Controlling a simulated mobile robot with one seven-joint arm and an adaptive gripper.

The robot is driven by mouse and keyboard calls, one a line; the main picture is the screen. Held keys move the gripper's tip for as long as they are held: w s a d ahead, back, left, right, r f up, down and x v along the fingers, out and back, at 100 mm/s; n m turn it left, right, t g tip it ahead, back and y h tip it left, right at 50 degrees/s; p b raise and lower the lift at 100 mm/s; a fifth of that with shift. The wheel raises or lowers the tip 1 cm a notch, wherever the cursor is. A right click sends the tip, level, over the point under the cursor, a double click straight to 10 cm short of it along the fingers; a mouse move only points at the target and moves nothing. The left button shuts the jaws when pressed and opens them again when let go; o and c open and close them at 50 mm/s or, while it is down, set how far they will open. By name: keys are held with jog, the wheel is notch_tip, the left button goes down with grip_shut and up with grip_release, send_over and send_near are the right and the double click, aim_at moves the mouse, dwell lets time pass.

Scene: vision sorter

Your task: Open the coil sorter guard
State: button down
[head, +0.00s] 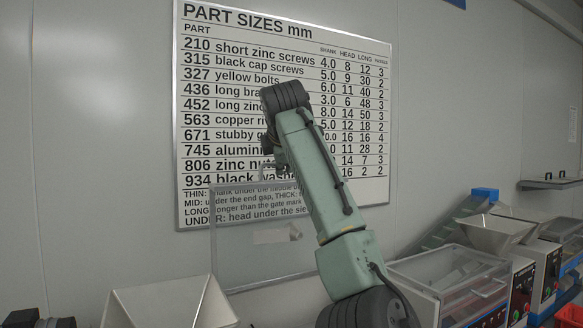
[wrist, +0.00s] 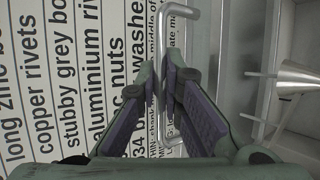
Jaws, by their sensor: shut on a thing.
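A clear guard panel with a grey frame (head: 213,255) stands raised, close to upright, left of my arm in the head view. A pale label is on it. In the wrist view, a bent metal bar handle (wrist: 162,22) passes between the fingers of my gripper (wrist: 161,82). The gripper is shut on this handle. In the head view my arm reaches up in front of the wall sign and hides most of the gripper and part of the guard's right side.
A metal hopper (head: 168,303) stands at the front left. Right of my arm, another machine has a clear cover (head: 450,272) lying down and a hopper (head: 497,233). A part-size sign (head: 350,60) hangs on the wall behind. A small shelf (head: 550,183) is at far right.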

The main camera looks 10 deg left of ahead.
jog(key=shift+w+a, duration=0.3)
jog(key=shift+w, duration=0.25)
jog(key=c, duration=2)
grip_release()
jog(key=v, duration=1.2)
jog(key=shift+r, duration=0.25)
jog(key=shift+w, duration=0.1)
